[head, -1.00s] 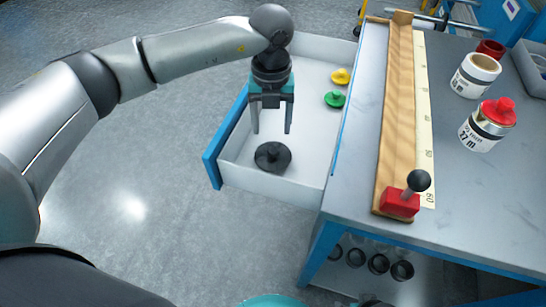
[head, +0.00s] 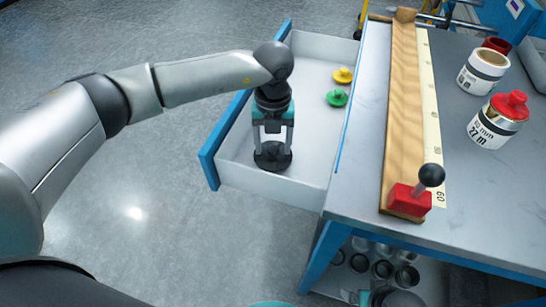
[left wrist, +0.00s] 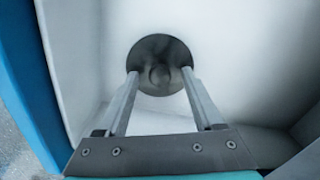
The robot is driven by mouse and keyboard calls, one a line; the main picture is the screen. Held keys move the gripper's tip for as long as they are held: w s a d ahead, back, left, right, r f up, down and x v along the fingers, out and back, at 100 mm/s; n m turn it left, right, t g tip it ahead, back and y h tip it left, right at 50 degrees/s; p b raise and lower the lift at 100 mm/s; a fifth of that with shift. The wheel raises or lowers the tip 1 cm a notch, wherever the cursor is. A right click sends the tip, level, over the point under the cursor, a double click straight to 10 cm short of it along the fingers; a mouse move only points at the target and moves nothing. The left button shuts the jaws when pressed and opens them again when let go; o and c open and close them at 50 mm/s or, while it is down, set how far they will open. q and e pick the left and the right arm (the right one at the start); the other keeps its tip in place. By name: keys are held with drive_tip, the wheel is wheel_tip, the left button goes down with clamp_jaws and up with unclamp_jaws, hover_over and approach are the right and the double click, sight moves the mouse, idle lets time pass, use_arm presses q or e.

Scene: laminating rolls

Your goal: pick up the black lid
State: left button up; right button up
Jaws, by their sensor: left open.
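The black lid (head: 272,157) is a round disc lying in the near corner of the open white drawer (head: 300,187). My left gripper (head: 273,147) points down over the lid with its fingers apart. In the left wrist view the lid (left wrist: 160,48) lies between and beyond the two open fingertips (left wrist: 160,72), with a round knob at its middle. I cannot tell whether the fingers touch it.
A yellow lid (head: 343,75) and a green lid (head: 337,97) lie farther back in the drawer. The blue drawer front (head: 208,160) stands close on the left. The workbench (head: 350,200) on the right carries a wooden rail (head: 402,120), a red-based lever (head: 410,198) and white rolls (head: 482,73).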

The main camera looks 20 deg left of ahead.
use_arm(q)
drive_tip(key=shift+f, duration=0.25)
clamp_jaws()
idle(0.5)
